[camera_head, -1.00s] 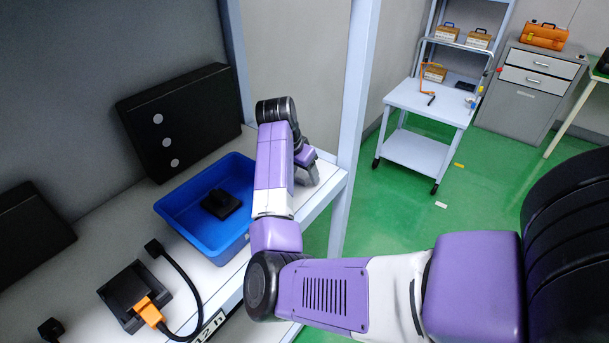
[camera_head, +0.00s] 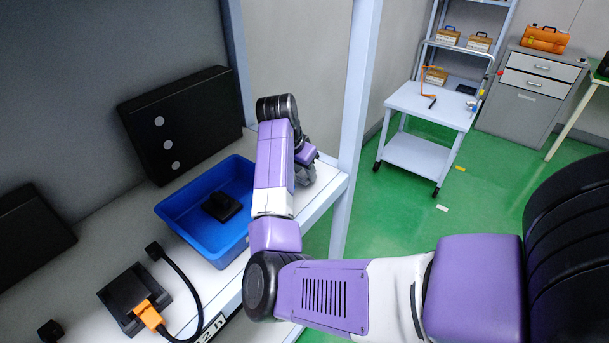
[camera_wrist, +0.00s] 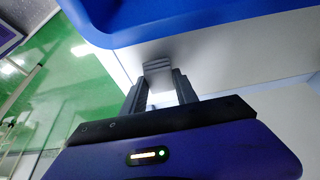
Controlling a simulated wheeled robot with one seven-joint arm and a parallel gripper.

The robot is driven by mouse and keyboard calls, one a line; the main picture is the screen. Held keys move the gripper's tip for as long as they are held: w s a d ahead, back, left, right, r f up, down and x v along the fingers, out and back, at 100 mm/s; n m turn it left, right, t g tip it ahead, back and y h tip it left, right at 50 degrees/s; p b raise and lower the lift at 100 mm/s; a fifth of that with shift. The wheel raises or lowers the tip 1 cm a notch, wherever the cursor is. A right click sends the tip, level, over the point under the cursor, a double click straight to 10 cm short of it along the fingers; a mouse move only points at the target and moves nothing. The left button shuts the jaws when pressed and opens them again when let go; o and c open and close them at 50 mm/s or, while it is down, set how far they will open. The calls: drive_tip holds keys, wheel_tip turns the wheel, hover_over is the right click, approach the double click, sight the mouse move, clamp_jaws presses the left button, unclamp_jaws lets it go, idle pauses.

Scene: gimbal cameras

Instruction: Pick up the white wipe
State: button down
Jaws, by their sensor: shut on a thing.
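My gripper (camera_wrist: 158,84) shows in the wrist view with its two dark fingers closed on a small pale, ridged piece, which looks like the white wipe (camera_wrist: 158,72). The wipe lies between the fingertips, close to the white shelf surface; I cannot tell whether it touches it. In the head view my gripper (camera_head: 308,172) is at the shelf's right end, mostly hidden behind my own arm, and the wipe is not visible there.
A blue bin (camera_head: 185,220) holding a black object (camera_head: 221,205) stands just left of my gripper. A black case (camera_head: 178,120) is behind it. A pale upright post (camera_head: 356,130) rises to the right. A black holder with an orange connector (camera_head: 148,315) lies at front left.

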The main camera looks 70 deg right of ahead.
sight(304, 174)
wheel_tip(304, 174, up, 19)
drive_tip(key=b, duration=0.1)
drive_tip(key=shift+f, duration=0.15)
drive_tip(key=c, duration=1.7)
unclamp_jaws()
drive_tip(key=shift+c, duration=0.2)
drive_tip(key=c, duration=0.4)
drive_tip(key=shift+a, duration=0.1)
